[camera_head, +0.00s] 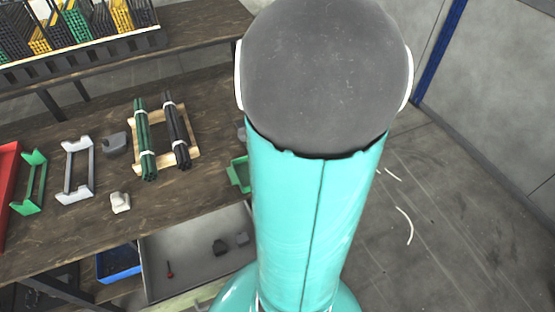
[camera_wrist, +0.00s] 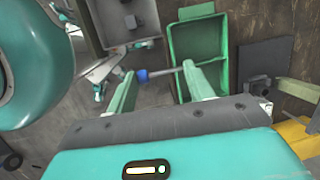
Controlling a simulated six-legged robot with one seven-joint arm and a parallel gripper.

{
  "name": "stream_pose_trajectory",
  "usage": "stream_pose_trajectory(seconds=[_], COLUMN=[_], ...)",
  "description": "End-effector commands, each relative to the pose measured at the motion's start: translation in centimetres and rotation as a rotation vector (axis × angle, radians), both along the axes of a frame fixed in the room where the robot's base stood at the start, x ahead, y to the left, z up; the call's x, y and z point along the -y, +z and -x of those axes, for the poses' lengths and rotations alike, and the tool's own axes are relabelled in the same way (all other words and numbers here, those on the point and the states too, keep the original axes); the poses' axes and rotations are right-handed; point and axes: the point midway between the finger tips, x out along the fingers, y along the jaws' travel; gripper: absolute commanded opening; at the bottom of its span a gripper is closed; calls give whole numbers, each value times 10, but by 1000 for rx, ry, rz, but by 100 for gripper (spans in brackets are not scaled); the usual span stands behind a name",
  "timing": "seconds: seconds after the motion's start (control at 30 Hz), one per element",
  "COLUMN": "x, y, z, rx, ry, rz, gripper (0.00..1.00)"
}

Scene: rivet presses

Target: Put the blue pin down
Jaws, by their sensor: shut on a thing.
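In the wrist view, the blue pin (camera_wrist: 142,76) has a blue head at its left end and a thin grey shaft running right. It lies crosswise between the two pale green fingers of my gripper (camera_wrist: 158,70), which is shut on it. Behind the pin is an open green bin (camera_wrist: 176,45); the shaft's right end overlaps its near part in the picture. I cannot tell how high the pin is above the surface below. In the head view, my teal arm hides the gripper and the pin.
A grey tray (camera_head: 160,285) with small dark parts and a blue bin (camera_head: 120,273) sit below the wooden table (camera_head: 70,225). On the table are bundled green rods (camera_head: 145,140), dark rods (camera_head: 177,130) and brackets. A dark plate (camera_wrist: 240,65) lies right of the green bin.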

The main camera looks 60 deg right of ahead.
Motion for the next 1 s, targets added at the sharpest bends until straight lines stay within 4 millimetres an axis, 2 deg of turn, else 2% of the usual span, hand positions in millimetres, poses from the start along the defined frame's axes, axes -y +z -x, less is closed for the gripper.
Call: stream_pose_trajectory(seconds=[0.37,0.6,0.87,1.0], x=[68,97,111,114], y=[-33,-71,-87,-105], z=[-28,-40,-45,-46], rx=[1,0,1,-1], ry=[-3,0,-1,-1], rz=[-2,-2,0,-3], gripper=[31,31,31,31])
